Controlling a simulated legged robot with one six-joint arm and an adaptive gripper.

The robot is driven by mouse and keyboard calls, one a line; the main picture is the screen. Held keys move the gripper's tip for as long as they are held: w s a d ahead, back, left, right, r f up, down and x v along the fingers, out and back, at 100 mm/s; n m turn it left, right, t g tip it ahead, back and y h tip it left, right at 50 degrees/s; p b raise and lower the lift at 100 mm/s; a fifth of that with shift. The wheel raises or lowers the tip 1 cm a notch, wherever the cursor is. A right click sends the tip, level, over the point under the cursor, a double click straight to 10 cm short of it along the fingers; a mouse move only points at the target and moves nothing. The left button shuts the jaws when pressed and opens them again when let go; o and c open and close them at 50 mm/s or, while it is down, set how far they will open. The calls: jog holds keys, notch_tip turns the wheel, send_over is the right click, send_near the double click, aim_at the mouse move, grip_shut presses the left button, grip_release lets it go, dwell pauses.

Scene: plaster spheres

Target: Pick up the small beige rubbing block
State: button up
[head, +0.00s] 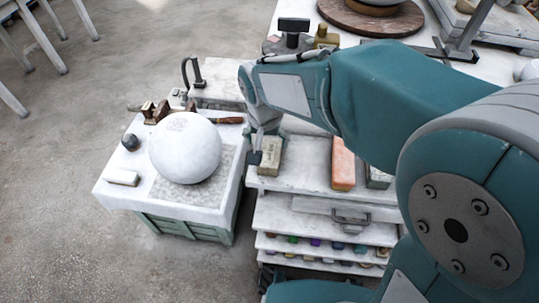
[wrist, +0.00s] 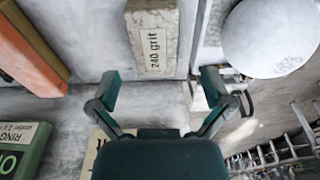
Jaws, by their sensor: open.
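The beige rubbing block (head: 270,157) lies on the left part of the white cart top. In the wrist view the block (wrist: 153,14) is at the top centre, with a "240 grit" label facing me; its far end is cut off by the frame. My gripper (wrist: 160,82) is open and empty, its two fingers spread wide just short of the block's near end and apart from it. In the head view one dark fingertip shows beside the block's left side; the rest of the gripper is mostly hidden by my arm.
A white sphere (head: 185,147) stands on the lower table at left, with a pale block (head: 122,178) and tools. Clear floor lies further left.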

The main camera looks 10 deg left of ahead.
aim_at(270, 152)
jog(key=f, duration=0.4)
jog(key=w+f, duration=0.1)
jog(key=f, duration=0.1)
jog(key=shift+d, duration=0.25)
jog(key=c, duration=1.3)
